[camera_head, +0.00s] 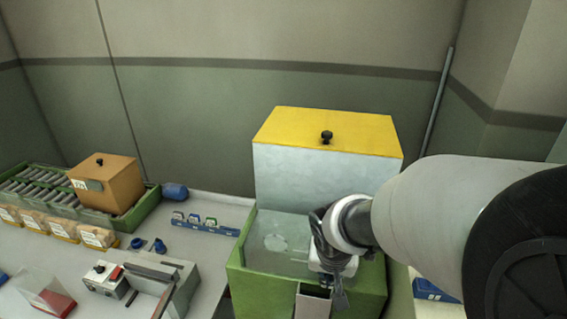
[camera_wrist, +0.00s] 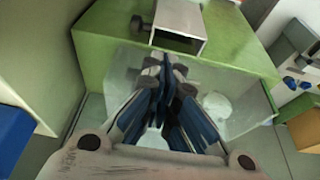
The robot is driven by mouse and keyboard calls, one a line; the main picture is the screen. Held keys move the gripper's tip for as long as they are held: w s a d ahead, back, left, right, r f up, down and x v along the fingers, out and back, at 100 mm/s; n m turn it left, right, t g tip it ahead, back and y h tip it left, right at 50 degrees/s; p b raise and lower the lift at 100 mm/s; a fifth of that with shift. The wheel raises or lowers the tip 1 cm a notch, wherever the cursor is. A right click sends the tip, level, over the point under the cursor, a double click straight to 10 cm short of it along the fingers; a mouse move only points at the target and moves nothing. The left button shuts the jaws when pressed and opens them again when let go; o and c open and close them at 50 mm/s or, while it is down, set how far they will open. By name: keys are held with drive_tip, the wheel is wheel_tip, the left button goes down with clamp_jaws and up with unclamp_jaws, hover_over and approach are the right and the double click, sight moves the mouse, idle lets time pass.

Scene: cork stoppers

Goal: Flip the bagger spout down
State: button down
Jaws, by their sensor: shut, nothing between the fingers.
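The bagger (camera_head: 245,277) is a green machine with a clear-walled box on top and a tall white hopper with a yellow lid (camera_head: 355,130) behind. Its spout (camera_head: 313,304) is a grey chute at the front, partly cut off by the picture's lower edge. In the wrist view the spout (camera_wrist: 181,20) lies at the top, on the green body, with a dark knob beside it. My gripper (camera_head: 338,300) is over the bagger's front, just right of the spout. In the wrist view its fingers (camera_wrist: 165,68) are shut and empty, pointing toward the spout; whether they touch it, I cannot tell.
On the left of the bench (camera_head: 215,210) are a wooden box (camera_head: 108,182) on a green roller conveyor, several cork-filled bags and a grey sealing device (camera_head: 165,275). A blue rack (camera_head: 205,226) stands behind. A blue and white box (camera_head: 433,290) is at right.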

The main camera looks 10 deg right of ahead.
drive_tip(key=shift+s+d, duration=0.1)
drive_tip(key=shift+d, duration=0.05)
drive_tip(key=b, duration=0.3)
hover_over(320, 308)
drive_tip(key=w+d, duration=0.2)
wheel_tip(320, 308, down, 10)
drive_tip(key=shift+a+r, duration=0.2)
drive_tip(key=shift+r, duration=0.05)
drive_tip(key=shift+w+f+b, duration=0.1)
drive_tip(key=shift+f+b, duration=0.1)
drive_tip(key=shift+b, duration=0.4)
